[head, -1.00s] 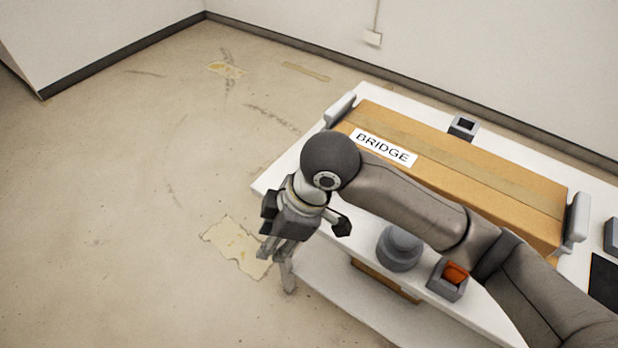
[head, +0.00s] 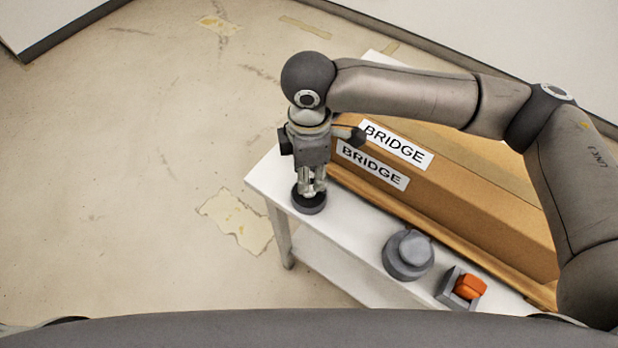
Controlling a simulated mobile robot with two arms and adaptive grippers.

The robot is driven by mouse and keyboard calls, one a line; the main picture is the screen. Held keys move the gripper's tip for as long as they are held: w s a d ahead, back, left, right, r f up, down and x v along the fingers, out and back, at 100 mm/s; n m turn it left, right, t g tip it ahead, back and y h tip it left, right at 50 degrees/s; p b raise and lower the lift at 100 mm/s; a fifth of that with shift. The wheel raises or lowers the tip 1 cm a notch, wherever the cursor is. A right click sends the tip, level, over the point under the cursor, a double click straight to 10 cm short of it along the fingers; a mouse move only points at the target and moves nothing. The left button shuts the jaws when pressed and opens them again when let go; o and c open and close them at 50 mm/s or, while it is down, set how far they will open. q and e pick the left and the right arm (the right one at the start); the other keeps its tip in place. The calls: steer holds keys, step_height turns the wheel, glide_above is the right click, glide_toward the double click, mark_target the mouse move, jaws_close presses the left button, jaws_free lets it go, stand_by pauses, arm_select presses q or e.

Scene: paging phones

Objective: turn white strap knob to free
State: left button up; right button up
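My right gripper (head: 311,192) points down at the left end of the white table (head: 272,178). Its fingers are over a dark round base (head: 309,205) near the table's front left corner. They hide most of what is on top of that base, so I cannot make out a white strap knob or tell whether the fingers hold anything. A grey round knob-like piece (head: 408,254) stands further right on the table's front part, apart from the gripper. My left gripper is out of view.
A long brown box (head: 470,200) with white BRIDGE labels (head: 372,165) lies behind the gripper, close to it. A small grey holder with an orange piece (head: 469,287) stands right of the grey round piece. The floor left of the table is clear.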

step_height(320, 180, down, 4)
steer(key=shift+w+f, duration=0.1)
steer(key=shift+f, duration=0.05)
steer(key=shift+c, duration=0.5)
steer(key=c, duration=0.5)
jaws_close()
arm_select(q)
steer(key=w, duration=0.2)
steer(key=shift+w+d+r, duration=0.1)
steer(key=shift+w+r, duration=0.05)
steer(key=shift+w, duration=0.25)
